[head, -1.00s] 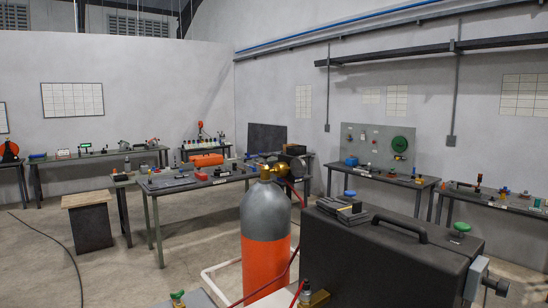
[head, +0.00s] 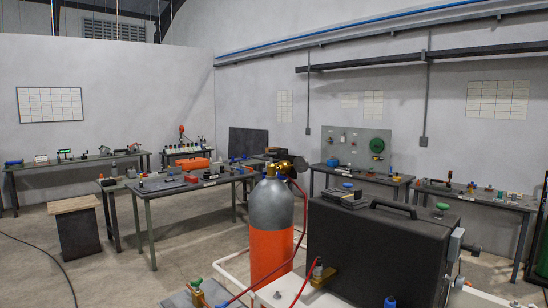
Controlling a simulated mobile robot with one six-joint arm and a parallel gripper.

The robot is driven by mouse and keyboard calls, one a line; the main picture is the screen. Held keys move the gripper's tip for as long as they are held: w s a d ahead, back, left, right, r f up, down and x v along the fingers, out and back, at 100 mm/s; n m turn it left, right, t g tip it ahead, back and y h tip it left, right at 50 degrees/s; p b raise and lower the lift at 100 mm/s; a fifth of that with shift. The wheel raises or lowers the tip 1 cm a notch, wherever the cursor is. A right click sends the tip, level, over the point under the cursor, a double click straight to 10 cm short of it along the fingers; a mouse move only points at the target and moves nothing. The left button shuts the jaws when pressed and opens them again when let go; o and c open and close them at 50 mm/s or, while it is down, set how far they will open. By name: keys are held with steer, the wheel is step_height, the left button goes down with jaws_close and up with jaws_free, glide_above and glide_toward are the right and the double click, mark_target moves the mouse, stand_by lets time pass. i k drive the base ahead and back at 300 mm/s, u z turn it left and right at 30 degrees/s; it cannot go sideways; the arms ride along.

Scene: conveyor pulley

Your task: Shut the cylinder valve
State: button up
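A gas cylinder (head: 272,210) stands upright in the middle of the head view, with a grey shoulder and an orange lower body. A brass valve (head: 271,171) sits on its top, with a brass fitting and a dark part (head: 284,155) reaching right and up. A small blue piece shows at the valve's left; I cannot tell whether it is the handwheel or something behind. A red hose (head: 304,220) runs down from the fitting. Whether the valve is open or shut cannot be seen. My gripper is not in view.
A large black case (head: 365,250) stands just right of the cylinder, with a green knob (head: 442,207) on top. Brass fittings (head: 322,275) and hoses are in front. Workbenches (head: 190,190) line the back. Open floor (head: 105,270) lies at left. A dark green cylinder (head: 541,245) is at the right edge.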

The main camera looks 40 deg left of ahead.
mark_target(272, 155)
steer(key=k, duration=1.65)
steer(key=u, duration=3.9)
steer(key=i, duration=0.1)
steer(key=z, duration=2.2)
steer(key=i, duration=1.25)
